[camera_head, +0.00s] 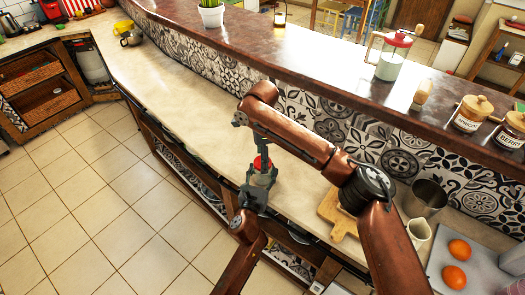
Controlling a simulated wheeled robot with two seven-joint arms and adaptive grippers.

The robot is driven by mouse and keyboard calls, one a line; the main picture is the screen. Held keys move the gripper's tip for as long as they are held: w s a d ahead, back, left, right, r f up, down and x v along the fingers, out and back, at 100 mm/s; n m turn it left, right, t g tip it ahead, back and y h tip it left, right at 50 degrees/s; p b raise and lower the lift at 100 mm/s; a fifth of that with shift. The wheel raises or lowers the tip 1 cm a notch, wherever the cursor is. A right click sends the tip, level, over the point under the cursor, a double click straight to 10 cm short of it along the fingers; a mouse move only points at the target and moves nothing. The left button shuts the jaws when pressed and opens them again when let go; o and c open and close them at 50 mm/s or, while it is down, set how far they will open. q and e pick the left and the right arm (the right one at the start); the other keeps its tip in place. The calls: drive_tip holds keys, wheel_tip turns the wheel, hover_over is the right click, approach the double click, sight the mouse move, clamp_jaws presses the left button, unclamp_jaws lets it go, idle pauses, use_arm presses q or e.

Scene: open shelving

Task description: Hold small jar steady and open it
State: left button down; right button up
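The small jar (263,178) has a red lid (262,163) and stands upright near the front edge of the pale worktop. Its body is partly hidden. My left gripper (258,188) comes up from below and has its fingers around the jar's lower body, seemingly shut on it. My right gripper (262,152) points down from above, with its fingertips at the red lid. The fingers are too small to tell whether they grip the lid.
A wooden board (338,213), a metal pot (425,197), a cream jug (418,232) and a tray with oranges (457,262) are at the right. A raised dark ledge (330,75) behind holds several jars and a plant. The worktop (185,95) to the left is clear.

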drive_tip(key=shift+f, duration=0.35)
drive_tip(key=shift+c, duration=0.3)
